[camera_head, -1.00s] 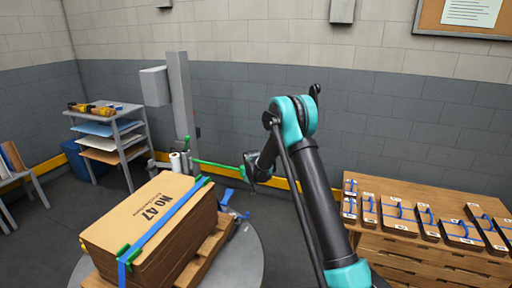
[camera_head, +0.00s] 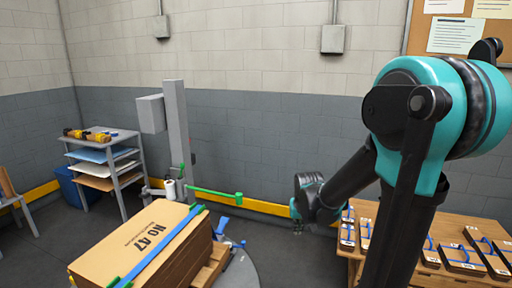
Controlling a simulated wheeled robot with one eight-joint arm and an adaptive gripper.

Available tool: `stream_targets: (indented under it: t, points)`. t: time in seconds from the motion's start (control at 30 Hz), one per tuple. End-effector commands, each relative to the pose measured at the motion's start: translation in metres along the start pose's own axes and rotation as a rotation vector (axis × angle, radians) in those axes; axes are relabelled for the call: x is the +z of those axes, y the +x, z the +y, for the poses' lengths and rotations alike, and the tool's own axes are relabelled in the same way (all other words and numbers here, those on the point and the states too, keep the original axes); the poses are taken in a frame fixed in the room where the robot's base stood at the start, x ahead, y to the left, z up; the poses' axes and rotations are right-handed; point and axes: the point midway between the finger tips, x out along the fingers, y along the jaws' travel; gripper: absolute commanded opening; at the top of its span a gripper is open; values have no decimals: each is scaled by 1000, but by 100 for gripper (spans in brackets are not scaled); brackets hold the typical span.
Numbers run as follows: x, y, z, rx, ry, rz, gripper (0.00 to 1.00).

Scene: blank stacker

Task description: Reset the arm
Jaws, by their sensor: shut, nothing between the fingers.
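My arm rises on the right of the head view, its teal joint large and close to the camera. My gripper (camera_head: 299,226) is at the end of the dark forearm, small and pointing down, shut and empty. It hangs in front of the grey wall, between the strapped stack and the wooden bench, touching neither as far as I can see. The fingers themselves are too small to make out in detail.
A wooden bench (camera_head: 487,228) with several strapped packs is at right. A shelf cart (camera_head: 103,160) is at left.

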Motion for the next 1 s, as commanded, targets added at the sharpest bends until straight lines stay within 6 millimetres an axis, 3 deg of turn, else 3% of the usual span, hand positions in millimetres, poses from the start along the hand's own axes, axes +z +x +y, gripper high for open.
stream_targets:
  t: [0.03, 0.2, 0.43, 0.6, 1.0]
  points:
    - [20, -7, 7, 1, 4, 1, 0]
    - [80, -24, 23, 1, 5, 6, 0]
    - [144, -30, 35, 3, 5, 12, 0]
    - [164, -30, 38, 3, 4, 14, 0]
    - [165, -30, 38, 3, 4, 14, 0]
